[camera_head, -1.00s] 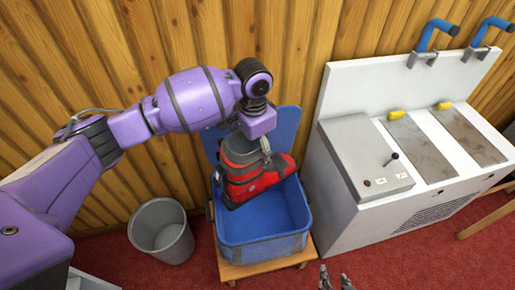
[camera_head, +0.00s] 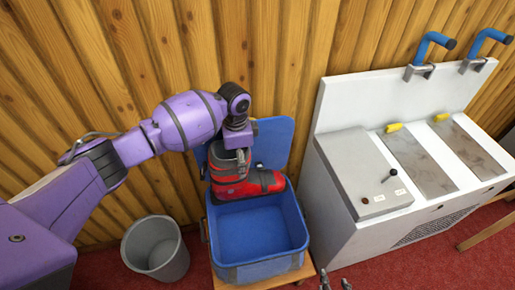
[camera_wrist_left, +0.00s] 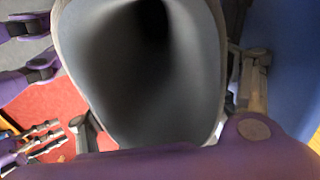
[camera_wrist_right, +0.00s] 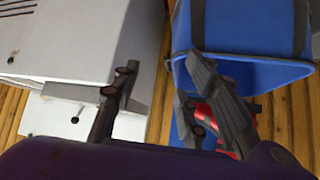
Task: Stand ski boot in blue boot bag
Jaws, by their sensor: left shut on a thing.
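The red and grey ski boot (camera_head: 248,184) hangs upright above the back part of the blue boot bag (camera_head: 262,271), toe to the right, sole about level. My left gripper (camera_head: 238,158) is shut on the boot's upper cuff. In the left wrist view the boot's dark opening (camera_wrist_left: 150,85) fills the middle, with gripper parts on both sides. The bag is open, its flap (camera_head: 272,142) raised at the back and its visible floor empty. My right gripper (camera_head: 335,282) is open and empty at the bottom edge; its spread fingers show in the right wrist view (camera_wrist_right: 160,75).
The bag stands on a small wooden stand (camera_head: 290,277). A grey bin (camera_head: 155,247) is left of it on the red carpet. A white bench machine (camera_head: 330,190) with blue handles stands close on the right. The plank wall (camera_head: 130,60) is behind.

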